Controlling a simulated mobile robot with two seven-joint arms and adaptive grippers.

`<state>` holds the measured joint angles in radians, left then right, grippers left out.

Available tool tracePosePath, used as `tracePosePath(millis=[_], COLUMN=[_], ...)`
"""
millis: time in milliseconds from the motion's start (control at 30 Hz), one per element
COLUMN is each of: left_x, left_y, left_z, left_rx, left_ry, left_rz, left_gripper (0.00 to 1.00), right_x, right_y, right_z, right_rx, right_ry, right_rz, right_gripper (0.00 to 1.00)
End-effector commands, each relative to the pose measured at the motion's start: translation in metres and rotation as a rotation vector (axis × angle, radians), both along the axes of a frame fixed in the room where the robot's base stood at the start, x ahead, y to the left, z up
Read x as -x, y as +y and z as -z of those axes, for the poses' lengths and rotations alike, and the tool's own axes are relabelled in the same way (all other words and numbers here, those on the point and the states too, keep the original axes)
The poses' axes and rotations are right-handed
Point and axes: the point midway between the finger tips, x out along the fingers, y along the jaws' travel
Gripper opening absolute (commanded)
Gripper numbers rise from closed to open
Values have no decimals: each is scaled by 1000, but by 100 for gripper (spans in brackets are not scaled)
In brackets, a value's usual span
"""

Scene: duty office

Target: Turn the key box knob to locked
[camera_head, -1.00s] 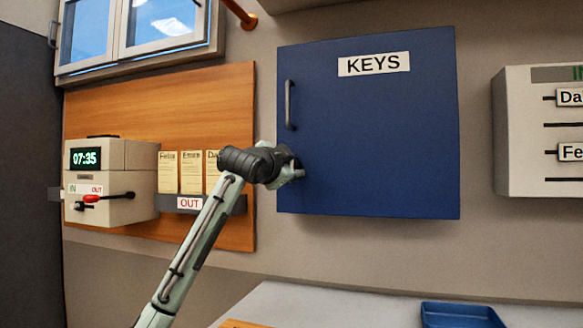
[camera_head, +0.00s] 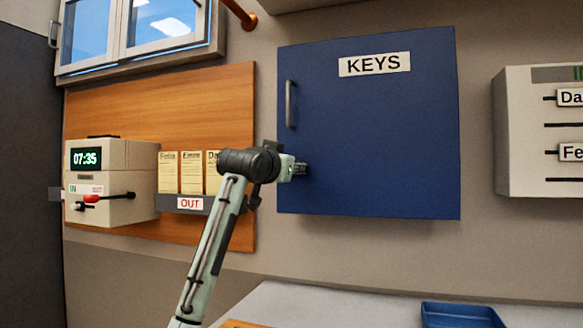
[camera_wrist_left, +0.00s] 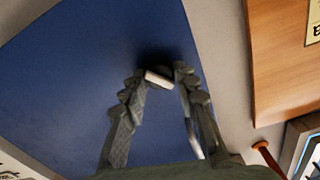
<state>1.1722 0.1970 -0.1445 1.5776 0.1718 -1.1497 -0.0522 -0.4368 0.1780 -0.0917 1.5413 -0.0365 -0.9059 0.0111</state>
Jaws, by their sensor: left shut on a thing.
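The blue key box (camera_head: 385,130), labelled KEYS, hangs on the wall with its door shut. Its grey bar handle (camera_head: 290,104) is at the left edge of the door. My left gripper (camera_head: 302,169) is at the lower left of the door, below the handle. In the left wrist view, my left gripper (camera_wrist_left: 158,74) has its two ridged fingers closed at their tips on a small pale knob (camera_wrist_left: 158,78) against the blue door. The gripper hides most of the knob in the head view, so I cannot read its setting. My right gripper is not in view.
To the left are a time clock (camera_head: 100,175) with a red lever and a card rack (camera_head: 192,203) marked OUT, close behind my arm. A beige rack (camera_head: 515,130) hangs at the right. A blue tray (camera_head: 460,315) lies on the counter below.

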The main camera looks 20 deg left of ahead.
Motion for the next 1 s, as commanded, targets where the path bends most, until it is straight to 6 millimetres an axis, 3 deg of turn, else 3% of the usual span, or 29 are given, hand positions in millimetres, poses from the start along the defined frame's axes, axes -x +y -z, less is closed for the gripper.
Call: tracePosePath(millis=[600,1000], left_x=[0,0], left_y=[0,1], left_z=[1,1], left_rx=[575,816], left_ry=[22,29], left_rz=[2,0], left_gripper=[0,0], right_x=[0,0], right_y=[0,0], right_z=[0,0], right_rx=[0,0], right_ry=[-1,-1], right_rz=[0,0], right_gripper=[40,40])
